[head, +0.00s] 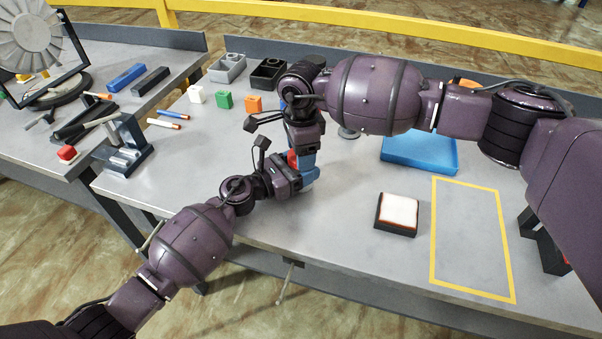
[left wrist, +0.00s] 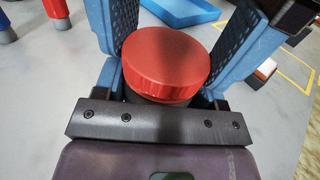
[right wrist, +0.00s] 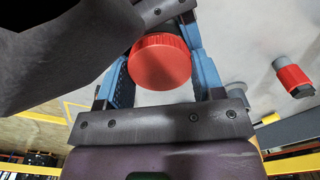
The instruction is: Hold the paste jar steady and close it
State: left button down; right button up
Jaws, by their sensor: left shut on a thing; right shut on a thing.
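The paste jar's red lid (left wrist: 166,62) sits over the dark jar body (left wrist: 150,98) in the left wrist view. The lid also shows between blue fingers in the right wrist view (right wrist: 160,62), and only a sliver of it shows in the head view (head: 292,159). My left gripper (head: 297,178) is shut on the jar body from the side, low over the table. My right gripper (head: 305,165) comes down from above and is shut on the lid. The grippers hide most of the jar, and I cannot tell how tightly the lid is seated.
A blue tray (head: 420,168) lies behind to the right. A dark box with a white pad (head: 397,213) sits beside a yellow taped rectangle (head: 434,240). White, green and orange blocks (head: 224,100) and two bins (head: 228,68) stand back left. The table front is mostly clear.

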jog(key=o, duration=1)
jog(key=shift+r, duration=2.25)
jog(key=shift+c, duration=0.2)
jog(key=r, duration=0.1)
jog(key=w+r, duration=0.1)
jog(key=r, duration=0.1)
jog(key=shift+n, duration=0.3)
jog(key=shift+s+r+n, duration=0.2)
jog(key=shift+r+n, duration=0.1)
jog(key=shift+n, duration=0.8)
jog(key=n, duration=0.3)
jog(key=shift+s+n, duration=0.3)
jog(key=shift+n, duration=0.1)
